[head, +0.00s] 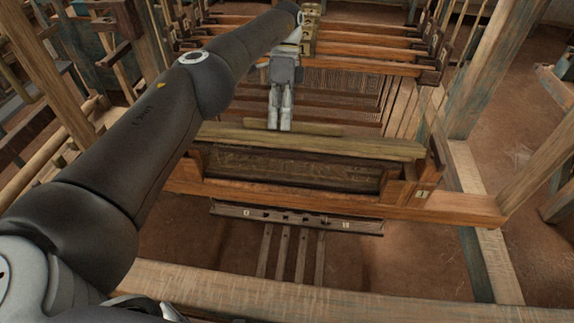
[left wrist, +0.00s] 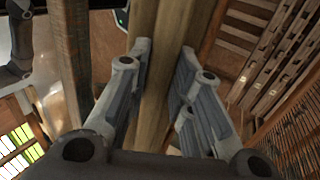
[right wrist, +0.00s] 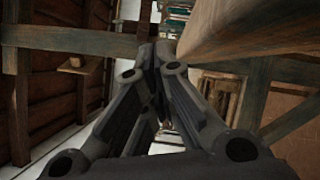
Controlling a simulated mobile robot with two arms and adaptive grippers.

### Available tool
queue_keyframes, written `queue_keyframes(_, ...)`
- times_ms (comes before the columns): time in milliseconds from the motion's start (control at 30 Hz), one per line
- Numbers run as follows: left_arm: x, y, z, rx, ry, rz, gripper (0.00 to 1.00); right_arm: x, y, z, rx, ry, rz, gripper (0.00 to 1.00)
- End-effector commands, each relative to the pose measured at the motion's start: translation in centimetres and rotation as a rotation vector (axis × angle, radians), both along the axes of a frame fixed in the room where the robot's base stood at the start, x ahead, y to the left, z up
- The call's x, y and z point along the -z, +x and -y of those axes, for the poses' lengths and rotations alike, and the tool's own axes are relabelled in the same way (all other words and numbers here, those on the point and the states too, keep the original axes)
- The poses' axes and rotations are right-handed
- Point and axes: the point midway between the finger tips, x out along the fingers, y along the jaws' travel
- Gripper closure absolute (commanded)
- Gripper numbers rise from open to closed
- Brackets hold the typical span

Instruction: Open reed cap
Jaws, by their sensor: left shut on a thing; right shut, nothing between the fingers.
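The reed cap (head: 350,146) is a long pale wooden bar across the batten (head: 290,170), tilted slightly down to the right in the head view. My left gripper (head: 279,124) reaches down from above. Its fingers are closed on the cap near its middle. In the right wrist view my right gripper (right wrist: 152,80) is shut and empty, close to a wooden beam.
Heddle bars (head: 350,50) lie behind the batten. A low dark bar with treadles (head: 295,220) sits in front. A wooden beam (head: 330,300) crosses the near side. Upright posts (head: 500,70) stand at the right. A round beam (right wrist: 240,25) is close above my right gripper.

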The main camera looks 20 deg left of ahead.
Motion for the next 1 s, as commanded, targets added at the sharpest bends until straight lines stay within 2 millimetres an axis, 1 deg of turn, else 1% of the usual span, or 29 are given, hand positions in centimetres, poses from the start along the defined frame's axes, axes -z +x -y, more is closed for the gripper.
queue_keyframes(33,-0.1,0.0,0.0,0.0,-0.004,0.0,1.0,-0.3,1.9,-0.1,0.028,-0.026,0.126,1.0)
queue_keyframes(167,-0.1,0.0,0.0,0.001,-0.003,0.0,1.0,-3.5,5.4,-1.3,0.097,-0.051,0.477,1.0)
queue_keyframes(200,-0.1,0.0,0.0,0.001,-0.003,0.0,1.0,-4.6,6.4,-1.6,0.123,-0.06,0.586,1.0)
queue_keyframes(300,-0.1,0.0,0.0,0.001,-0.002,0.0,1.0,-7.1,8.6,-2.3,0.189,-0.088,0.843,1.0)
queue_keyframes(467,-0.1,0.0,0.0,0.001,-0.001,-0.001,1.0,-11.5,11.7,-3.1,0.306,-0.138,1.231,1.0)
queue_keyframes(500,-0.1,0.0,0.0,0.001,-0.001,-0.001,1.0,-10.1,11.9,-3.3,0.279,-0.19,1.212,1.0)
queue_keyframes(600,-0.1,0.0,-0.1,0.001,0.0,-0.001,1.0,-8.0,13.0,-3.8,0.245,-0.304,1.174,1.0)
queue_keyframes(733,-0.1,0.0,-0.1,0.001,0.0,-0.001,1.0,-5.7,14.9,-3.7,0.232,-0.457,1.127,1.0)
queue_keyframes(867,-0.1,0.0,-0.1,0.002,0.001,-0.001,1.0,-3.6,17.2,-3.0,0.256,-0.612,1.073,1.0)
queue_keyframes(1000,-0.1,0.0,-0.1,0.002,0.002,-0.002,1.0,-2.0,19.9,-1.3,0.323,-0.771,1.008,1.0)
